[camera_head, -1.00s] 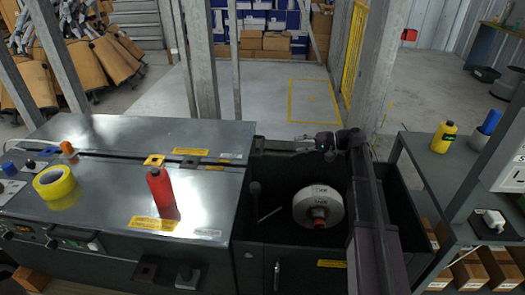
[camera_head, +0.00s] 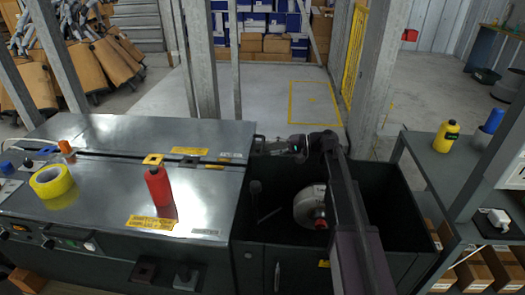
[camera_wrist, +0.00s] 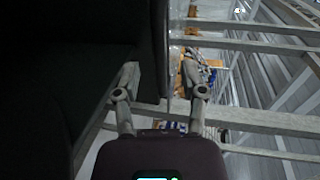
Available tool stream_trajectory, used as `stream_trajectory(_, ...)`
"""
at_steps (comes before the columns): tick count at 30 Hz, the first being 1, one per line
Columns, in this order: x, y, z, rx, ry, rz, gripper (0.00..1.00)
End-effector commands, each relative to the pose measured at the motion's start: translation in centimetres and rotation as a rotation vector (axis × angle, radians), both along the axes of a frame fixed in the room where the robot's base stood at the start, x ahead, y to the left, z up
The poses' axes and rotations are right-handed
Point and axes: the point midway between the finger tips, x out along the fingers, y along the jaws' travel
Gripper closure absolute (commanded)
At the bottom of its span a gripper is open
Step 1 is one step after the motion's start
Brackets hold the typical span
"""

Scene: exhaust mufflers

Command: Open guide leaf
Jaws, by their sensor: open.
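My gripper (camera_head: 258,146) reaches left over the back of the dark bin, close to the rear right corner of the grey metal machine (camera_head: 120,130). In the wrist view my gripper (camera_wrist: 160,72) is open, with one finger on each side of a dark upright panel edge (camera_wrist: 158,50). The fingers look apart from the panel, though contact is hard to judge. This panel may be the guide leaf, but I cannot tell for sure. In the head view my arm and gripper hide part of this corner.
The open bin (camera_head: 395,200) holds a white roll (camera_head: 308,205), partly behind my arm. A red bottle (camera_head: 158,187) and yellow tape (camera_head: 52,181) sit on the machine top. A shelf (camera_head: 435,170) with a yellow bottle (camera_head: 446,136) stands right.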

Motion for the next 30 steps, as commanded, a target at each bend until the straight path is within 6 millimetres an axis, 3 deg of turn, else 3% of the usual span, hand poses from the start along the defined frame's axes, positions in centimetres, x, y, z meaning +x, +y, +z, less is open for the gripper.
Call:
stream_trajectory(9, 0.1, 3.5, -0.8, 0.0, -0.001, 0.001, 0.46)
stream_trajectory(23, 0.1, 4.2, -0.9, 0.0, 0.0, 0.0, 0.46)
stream_trajectory(28, 0.1, 4.2, -0.9, 0.0, 0.0, 0.0, 0.94)
stream_trajectory(29, 0.1, 4.2, -0.9, 0.0, 0.0, 0.0, 1.0)
stream_trajectory(30, 0.1, 4.2, -0.9, 0.0, 0.0, 0.0, 1.0)
